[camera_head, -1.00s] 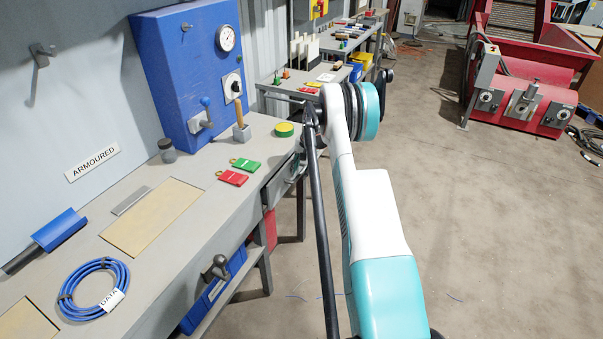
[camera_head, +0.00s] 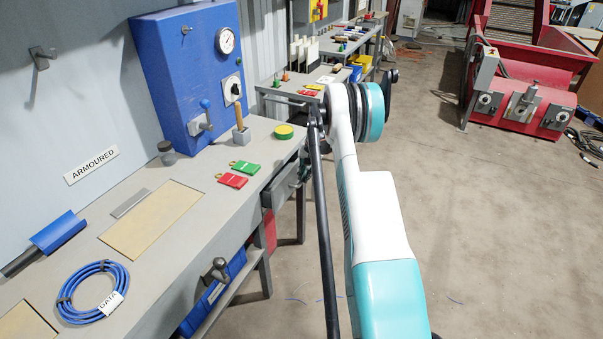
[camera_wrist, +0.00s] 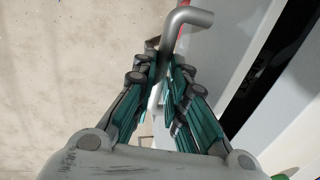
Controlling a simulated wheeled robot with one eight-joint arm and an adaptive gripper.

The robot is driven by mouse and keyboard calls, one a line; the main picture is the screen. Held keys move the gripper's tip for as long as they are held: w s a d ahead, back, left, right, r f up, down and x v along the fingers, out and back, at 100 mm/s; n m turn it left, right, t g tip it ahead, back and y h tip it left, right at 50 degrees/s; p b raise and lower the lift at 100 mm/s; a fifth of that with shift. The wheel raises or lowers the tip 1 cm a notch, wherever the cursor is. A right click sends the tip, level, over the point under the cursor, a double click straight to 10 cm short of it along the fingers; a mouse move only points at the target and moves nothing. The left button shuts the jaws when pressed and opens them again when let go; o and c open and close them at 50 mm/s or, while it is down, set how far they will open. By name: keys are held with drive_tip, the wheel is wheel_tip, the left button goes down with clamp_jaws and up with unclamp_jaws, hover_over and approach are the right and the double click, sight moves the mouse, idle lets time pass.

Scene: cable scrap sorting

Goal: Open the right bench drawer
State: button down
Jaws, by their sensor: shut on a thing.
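The right bench drawer (camera_head: 281,188) is a grey front under the far right end of the workbench (camera_head: 190,225). In the wrist view, a bent metal bar handle (camera_wrist: 190,16) runs down between the fingers of my gripper (camera_wrist: 165,85), which is shut on it. A pale grey face (camera_wrist: 217,62) lies to the right of the handle, with a dark strip beyond it. I cannot tell how far out the drawer stands. In the head view, my arm hides most of the gripper, and a bit shows beside the drawer front.
A red tag (camera_head: 232,180), a green tag (camera_head: 245,166) and a yellow-green round (camera_head: 284,132) lie on the benchtop above the drawer. Another handle (camera_head: 217,269) sticks out nearer me. Open concrete floor (camera_head: 470,230) lies to the right.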

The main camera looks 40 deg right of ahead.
drive_tip(key=s+d, duration=0.3)
drive_tip(key=s, duration=0.4)
drive_tip(key=s+d, duration=0.3)
drive_tip(key=s, duration=0.4)
drive_tip(key=shift+s, duration=0.2)
drive_tip(key=c, duration=1.6)
unclamp_jaws()
wheel_tip(320, 180, up, 12)
drive_tip(key=s, duration=0.2)
drive_tip(key=shift+d, duration=0.45)
drive_tip(key=shift+f, duration=0.15)
